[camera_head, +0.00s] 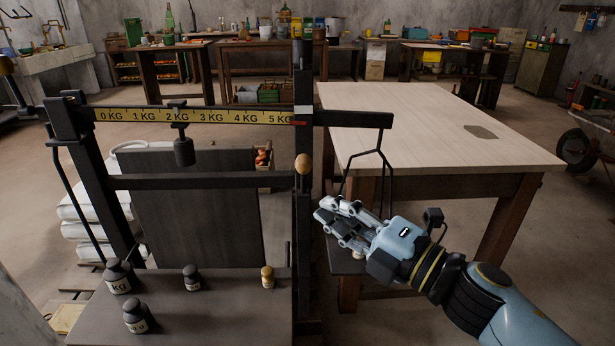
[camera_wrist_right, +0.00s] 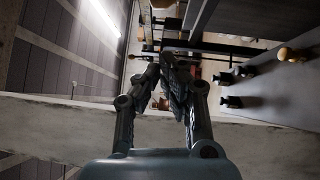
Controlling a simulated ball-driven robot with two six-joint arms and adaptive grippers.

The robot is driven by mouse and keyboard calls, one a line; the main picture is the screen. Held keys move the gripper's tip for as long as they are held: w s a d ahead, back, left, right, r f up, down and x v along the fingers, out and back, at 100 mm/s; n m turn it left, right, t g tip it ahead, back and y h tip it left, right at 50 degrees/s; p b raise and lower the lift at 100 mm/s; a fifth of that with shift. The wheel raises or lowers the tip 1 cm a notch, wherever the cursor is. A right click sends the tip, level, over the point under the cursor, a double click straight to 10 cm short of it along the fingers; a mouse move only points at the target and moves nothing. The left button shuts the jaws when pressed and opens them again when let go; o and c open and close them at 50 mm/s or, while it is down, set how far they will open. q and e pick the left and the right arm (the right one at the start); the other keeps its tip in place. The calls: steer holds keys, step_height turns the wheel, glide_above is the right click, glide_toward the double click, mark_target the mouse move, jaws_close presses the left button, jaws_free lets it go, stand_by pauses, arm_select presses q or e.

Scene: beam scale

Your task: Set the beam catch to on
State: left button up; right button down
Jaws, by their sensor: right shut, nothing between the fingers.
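The beam scale has a dark beam with a yellow KG strip (camera_head: 200,115). A dark sliding weight (camera_head: 184,150) hangs near the 2 KG mark. The beam's right end (camera_head: 350,119) passes the upright post (camera_head: 303,240). A round wooden knob (camera_head: 303,164) sits at the post just below the beam; it looks like the catch handle, but I cannot tell its setting. My right gripper (camera_head: 327,212) is shut and empty, right of the post and lower than the knob. Its fingers also show together in the right wrist view (camera_wrist_right: 167,72). My left gripper is not in view.
A wire hanger (camera_head: 366,165) hangs from the beam's right end, close above my right gripper. A pale wooden table (camera_head: 420,120) stands behind at right.

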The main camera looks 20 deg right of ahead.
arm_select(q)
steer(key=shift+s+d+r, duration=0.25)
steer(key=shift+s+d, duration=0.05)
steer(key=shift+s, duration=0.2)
arm_select(e)
steer(key=w+a+r, duration=0.1)
steer(key=w, duration=0.7)
steer(key=shift+w+a, duration=0.15)
steer(key=shift+a, duration=0.1)
